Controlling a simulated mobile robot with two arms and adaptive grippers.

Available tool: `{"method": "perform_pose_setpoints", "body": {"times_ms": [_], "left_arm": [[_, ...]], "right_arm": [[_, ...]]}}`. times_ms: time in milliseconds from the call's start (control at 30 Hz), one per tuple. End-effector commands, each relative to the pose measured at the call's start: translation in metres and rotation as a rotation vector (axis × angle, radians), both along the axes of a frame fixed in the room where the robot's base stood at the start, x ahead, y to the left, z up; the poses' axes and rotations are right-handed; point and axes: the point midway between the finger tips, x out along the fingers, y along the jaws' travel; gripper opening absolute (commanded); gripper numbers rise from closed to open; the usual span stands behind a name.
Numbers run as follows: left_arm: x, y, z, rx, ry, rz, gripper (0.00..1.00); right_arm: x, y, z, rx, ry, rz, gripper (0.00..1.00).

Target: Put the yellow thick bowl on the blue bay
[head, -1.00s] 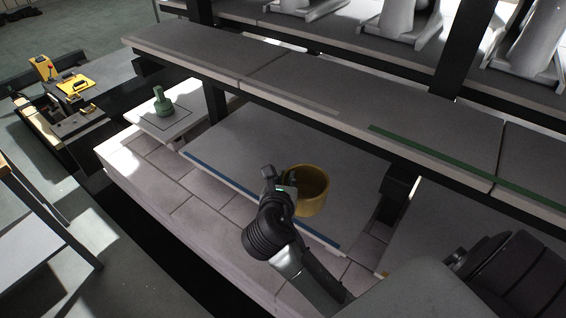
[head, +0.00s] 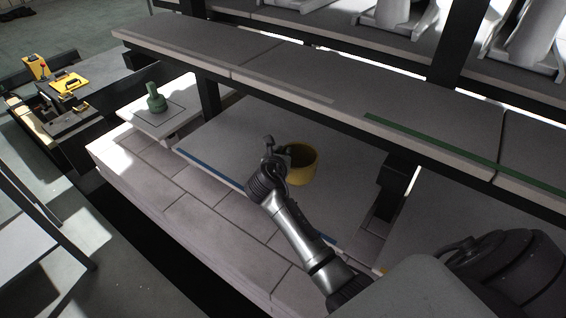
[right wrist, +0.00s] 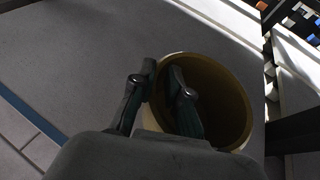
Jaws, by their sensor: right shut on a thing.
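The yellow thick bowl (head: 304,167) is over the grey slab (head: 235,135) of the lower shelf, which has a blue strip (head: 212,170) along its front edge. My right gripper (head: 284,162) is shut on the bowl's near left wall. In the right wrist view the bowl (right wrist: 225,95) shows its open mouth, with one finger of the right gripper (right wrist: 160,95) inside the rim and the other outside. The bowl looks roughly upright. I cannot tell whether its base touches the slab. My left gripper is not in view.
An upper shelf (head: 290,75) with a green strip (head: 450,150) overhangs the back of the slab. Dark posts (head: 393,185) stand right of the slab. A green vessel (head: 156,100) stands on a smaller slab at left. The slab left of the bowl is clear.

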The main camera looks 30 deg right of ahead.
Motion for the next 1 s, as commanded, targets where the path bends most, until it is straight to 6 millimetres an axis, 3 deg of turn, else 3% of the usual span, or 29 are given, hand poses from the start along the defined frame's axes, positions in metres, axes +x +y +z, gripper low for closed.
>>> {"method": "perform_pose_setpoints", "body": {"times_ms": [200, 567, 600, 700, 1000], "left_arm": [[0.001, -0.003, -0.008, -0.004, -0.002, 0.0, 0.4], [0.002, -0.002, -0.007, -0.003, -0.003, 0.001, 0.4], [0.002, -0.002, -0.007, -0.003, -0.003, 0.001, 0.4], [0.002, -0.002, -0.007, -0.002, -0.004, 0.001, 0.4], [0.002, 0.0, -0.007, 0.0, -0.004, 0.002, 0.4]], "right_arm": [[0.0, 0.0, -0.031, -0.001, 0.001, 0.001, 0.0], [0.0, 0.0, -0.034, -0.002, -0.001, 0.001, 0.0], [-0.001, 0.001, -0.035, 0.0, 0.001, 0.001, 0.22], [-0.001, 0.001, -0.035, 0.001, 0.002, 0.0, 0.38], [-0.001, 0.001, -0.035, 0.001, 0.002, 0.0, 0.41]]}}
